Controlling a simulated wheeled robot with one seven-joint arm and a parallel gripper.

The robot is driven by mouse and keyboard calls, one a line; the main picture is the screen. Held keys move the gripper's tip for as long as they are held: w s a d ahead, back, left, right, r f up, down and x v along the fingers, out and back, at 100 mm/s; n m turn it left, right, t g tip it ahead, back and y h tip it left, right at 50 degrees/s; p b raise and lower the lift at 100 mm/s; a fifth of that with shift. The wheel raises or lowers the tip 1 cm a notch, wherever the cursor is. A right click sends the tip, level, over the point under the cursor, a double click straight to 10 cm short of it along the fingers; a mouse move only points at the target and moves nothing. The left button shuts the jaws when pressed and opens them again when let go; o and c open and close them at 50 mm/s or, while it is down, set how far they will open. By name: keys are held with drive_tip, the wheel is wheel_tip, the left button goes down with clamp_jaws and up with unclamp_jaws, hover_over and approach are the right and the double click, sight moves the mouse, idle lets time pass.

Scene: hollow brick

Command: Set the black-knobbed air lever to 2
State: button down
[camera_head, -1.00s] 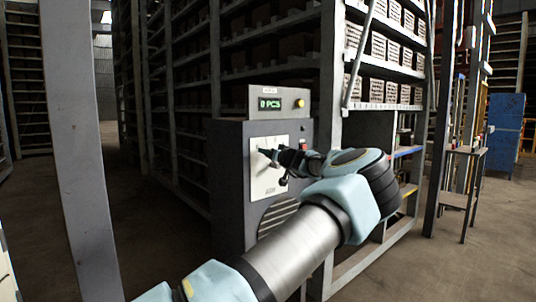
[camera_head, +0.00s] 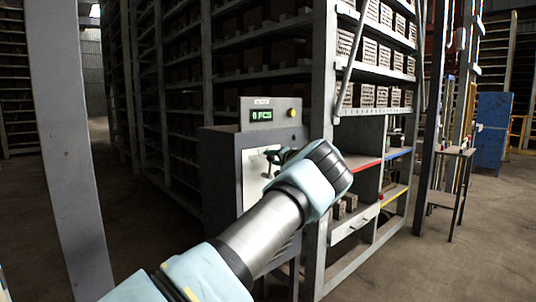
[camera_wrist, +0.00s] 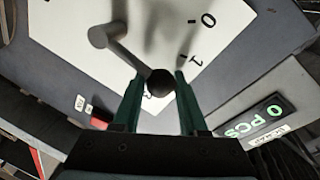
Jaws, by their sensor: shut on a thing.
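The air lever's black knob (camera_wrist: 160,82) sits between the two dark green fingertips of my gripper (camera_wrist: 159,80) in the wrist view, and my gripper is shut on it. Its grey shaft (camera_wrist: 122,55) runs from a rounded pivot on the white scale plate (camera_wrist: 60,25). The plate shows the numerals 0 and 1 beside the lever; I cannot make out a 2. In the head view the plate (camera_head: 252,180) is on the front of a grey cabinet, with my gripper (camera_head: 272,158) against it. My wrist hides part of the plate there.
A display box (camera_head: 271,114) with green text, "0 PCS" in the wrist view, and a yellow button stands on the cabinet (camera_head: 222,190). Brick-filled racks (camera_head: 375,60) rise behind and to the right. A grey post (camera_head: 65,150) stands at left. Open floor (camera_head: 440,260) lies at right.

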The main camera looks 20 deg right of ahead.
drive_tip(key=shift+w+d+f+m+p, duration=0.25)
drive_tip(key=shift+f+m+p, duration=0.15)
drive_tip(key=shift+m+p, duration=0.2)
drive_tip(key=c, duration=0.8)
unclamp_jaws()
drive_tip(key=o, duration=0.4)
drive_tip(key=shift+r, duration=0.1)
drive_tip(key=shift+c, duration=0.2)
drive_tip(key=shift+d, duration=0.1)
drive_tip(key=shift+s+d+r, duration=0.1)
drive_tip(key=shift+s+d+b, duration=0.15)
drive_tip(key=shift+s+b, duration=0.15)
drive_tip(key=shift+s, duration=0.05)
drive_tip(key=b+v, duration=0.2)
drive_tip(key=v, duration=0.7)
drive_tip(key=shift+s+r+b, duration=0.2)
drive_tip(key=shift+s+b, duration=0.15)
drive_tip(key=shift+b, duration=0.05)
